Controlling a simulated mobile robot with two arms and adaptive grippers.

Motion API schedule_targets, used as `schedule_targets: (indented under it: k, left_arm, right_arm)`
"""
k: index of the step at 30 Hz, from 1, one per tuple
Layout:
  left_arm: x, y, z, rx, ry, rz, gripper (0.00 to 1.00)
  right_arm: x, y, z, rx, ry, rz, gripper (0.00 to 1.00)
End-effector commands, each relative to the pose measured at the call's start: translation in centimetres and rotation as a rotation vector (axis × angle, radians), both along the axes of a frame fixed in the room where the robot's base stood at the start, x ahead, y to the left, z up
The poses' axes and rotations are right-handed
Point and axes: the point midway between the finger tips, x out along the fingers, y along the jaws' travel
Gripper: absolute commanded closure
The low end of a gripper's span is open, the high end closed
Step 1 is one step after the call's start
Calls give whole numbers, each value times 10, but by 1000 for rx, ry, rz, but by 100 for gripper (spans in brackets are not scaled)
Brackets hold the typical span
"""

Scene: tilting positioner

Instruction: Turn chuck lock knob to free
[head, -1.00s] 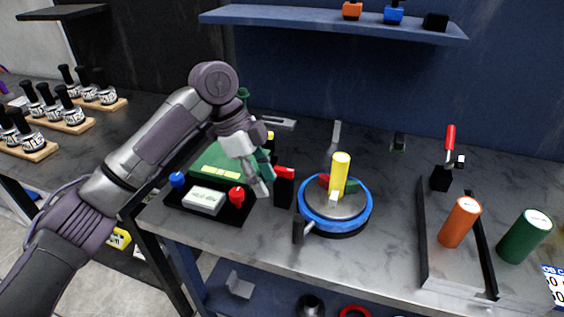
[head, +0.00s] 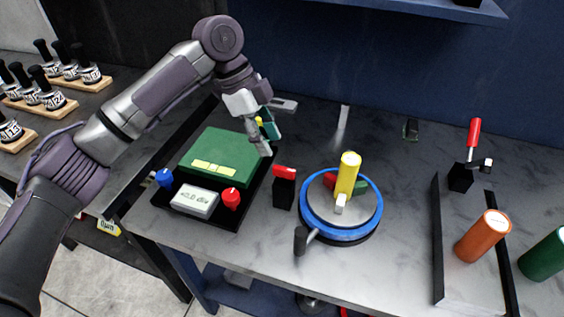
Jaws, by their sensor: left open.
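A black post with a red bar-shaped knob (head: 284,172) on top stands just left of the round chuck. The chuck has a blue ring (head: 309,222) around a grey disc, with a yellow cylinder (head: 348,174) upright between red and green jaws. I cannot tell from labels which knob is the chuck lock. My left gripper (head: 271,141) is open and empty, above and behind the red bar knob, apart from it. My right gripper is not in view.
The green box (head: 218,153) and a white display block (head: 194,201) share the black base. A dark handle (head: 300,240) sticks out in front of the chuck. At right are a red-handled clamp (head: 474,132), an orange cylinder (head: 483,236) and a green cylinder (head: 545,256). A blue shelf overhangs the back.

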Motion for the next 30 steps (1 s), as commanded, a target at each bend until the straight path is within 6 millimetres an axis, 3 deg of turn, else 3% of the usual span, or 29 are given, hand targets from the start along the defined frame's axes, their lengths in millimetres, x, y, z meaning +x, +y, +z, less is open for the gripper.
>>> schedule_targets:
  k: [5,12,25,30]
  left_arm:
    - [-5,-14,-35,1,4,-1,58]
    - [-9,-27,-67,-1,1,0,58]
    - [-10,-30,-77,0,0,0,58]
    - [-10,-30,-77,0,0,0,87]
  right_arm:
    - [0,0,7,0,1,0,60]
    - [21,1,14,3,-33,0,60]
    - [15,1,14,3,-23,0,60]
    - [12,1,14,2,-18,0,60]
